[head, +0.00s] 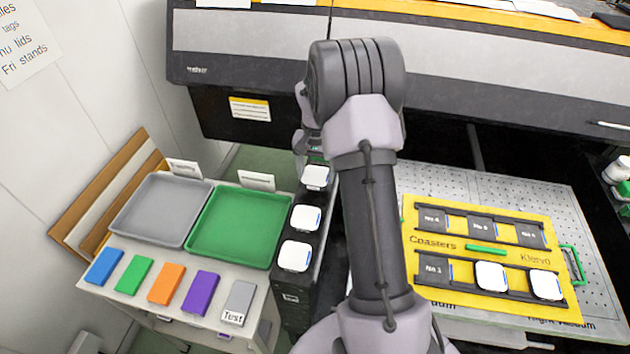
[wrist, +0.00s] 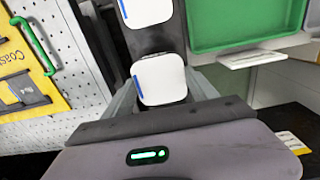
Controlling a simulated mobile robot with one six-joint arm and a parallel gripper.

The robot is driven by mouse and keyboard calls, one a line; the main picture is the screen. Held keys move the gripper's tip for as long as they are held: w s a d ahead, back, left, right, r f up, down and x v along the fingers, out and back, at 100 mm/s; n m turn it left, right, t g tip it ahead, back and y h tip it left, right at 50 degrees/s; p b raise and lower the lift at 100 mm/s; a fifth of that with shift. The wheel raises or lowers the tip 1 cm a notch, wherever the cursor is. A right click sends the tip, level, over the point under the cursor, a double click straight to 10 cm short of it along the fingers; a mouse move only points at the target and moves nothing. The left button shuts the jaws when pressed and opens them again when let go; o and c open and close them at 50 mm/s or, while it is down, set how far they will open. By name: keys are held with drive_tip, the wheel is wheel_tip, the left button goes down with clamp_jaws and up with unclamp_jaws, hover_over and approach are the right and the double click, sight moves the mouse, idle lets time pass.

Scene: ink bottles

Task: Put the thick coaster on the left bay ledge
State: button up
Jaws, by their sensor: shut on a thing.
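My gripper (wrist: 163,88) is shut on a white, rounded-square coaster (wrist: 163,77) with a blue strip on one edge. Its grey fingers lie on either side of the coaster. In the head view this coaster (head: 315,178) is the farthest of three white coasters in line along a narrow black ledge (head: 285,322). I cannot tell whether it touches the ledge or is just above it. The other two, a middle coaster (head: 306,218) and a near coaster (head: 295,257), lie on the ledge. My arm hides part of the gripper in the head view.
A grey tray (head: 161,211) and a green tray (head: 239,226) stand left of the ledge, with several coloured blocks before them. Right of my arm, a yellow coaster board (head: 475,258) holds two white coasters on a perforated table (head: 590,300). A large dark machine (head: 215,75) stands behind.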

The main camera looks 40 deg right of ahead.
sight(315, 175)
drive_tip(key=shift+w+f+b, duration=0.2)
drive_tip(key=shift+f+b, duration=0.55)
drive_tip(key=shift+f, duration=1.15)
drive_tip(key=o, duration=1.7)
drive_tip(key=shift+c, duration=0.2)
wheel_tip(315, 175, up, 12)
drive_tip(key=p, duration=0.3)
drive_tip(key=shift+p, duration=0.35)
drive_tip(key=s+a+r+n+t, duration=0.2)
drive_tip(key=s+a+r, duration=0.4)
drive_tip(key=a+r, duration=0.35)
drive_tip(key=s+a+r+n+t, duration=0.1)
drive_tip(key=s+a+r+t, duration=0.1)
drive_tip(key=s+a+r, duration=0.7)
drive_tip(key=s+a+f+n+t+y, duration=0.1)
drive_tip(key=s+a+n+y, duration=0.1)
drive_tip(key=s+a, duration=0.7)
drive_tip(key=shift+s+a+f+t, duration=0.2)
drive_tip(key=shift+a+f+t, duration=0.1)
drive_tip(key=shift+t, duration=0.1)
